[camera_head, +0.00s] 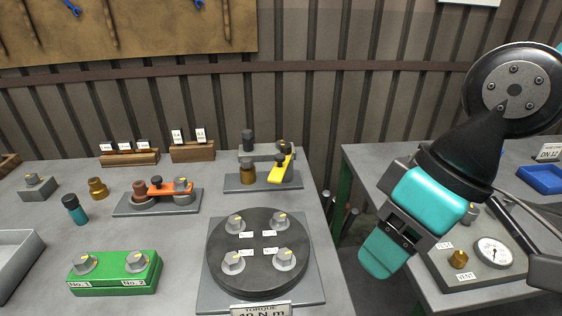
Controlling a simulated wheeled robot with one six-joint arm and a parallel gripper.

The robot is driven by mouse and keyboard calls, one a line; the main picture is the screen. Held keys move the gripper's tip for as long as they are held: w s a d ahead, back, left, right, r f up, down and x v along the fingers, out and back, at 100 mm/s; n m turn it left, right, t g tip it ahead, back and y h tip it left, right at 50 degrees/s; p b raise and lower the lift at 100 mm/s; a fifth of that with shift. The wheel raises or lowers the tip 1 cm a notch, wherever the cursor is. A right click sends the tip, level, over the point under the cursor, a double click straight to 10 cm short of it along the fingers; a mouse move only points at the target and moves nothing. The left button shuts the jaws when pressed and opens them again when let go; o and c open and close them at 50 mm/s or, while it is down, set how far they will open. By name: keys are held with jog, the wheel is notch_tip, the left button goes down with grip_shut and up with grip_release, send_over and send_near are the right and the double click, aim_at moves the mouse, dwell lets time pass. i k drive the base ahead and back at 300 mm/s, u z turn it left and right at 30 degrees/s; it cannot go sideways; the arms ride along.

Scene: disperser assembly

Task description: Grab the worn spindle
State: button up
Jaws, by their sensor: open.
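No part is labelled as the worn spindle, and I cannot tell which one it is. A brass stepped part (97,188) and a teal and black upright part (75,209) stand on the left table. A fixture with an orange bar (170,189) holds a brown part and a grey part. Behind it, a fixture with a yellow lever (281,167) holds dark and brown cylindrical parts. My gripper (388,250) is open, pointing down-left over the gap between the tables. It is apart from all these parts, and I see nothing between its jaws.
A round black plate (258,267) bears several grey knobs, with a torque sign in front. A green block (115,273) holds two grey parts. The right table has a gauge (493,252) and a blue tray (543,179). A corrugated wall stands behind.

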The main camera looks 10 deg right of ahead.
aim_at(247, 163)
jog(key=u, duration=0.45)
jog(key=k, duration=0.55)
jog(key=u, duration=1.1)
jog(key=i, duration=1.25)
jog(key=z, duration=0.7)
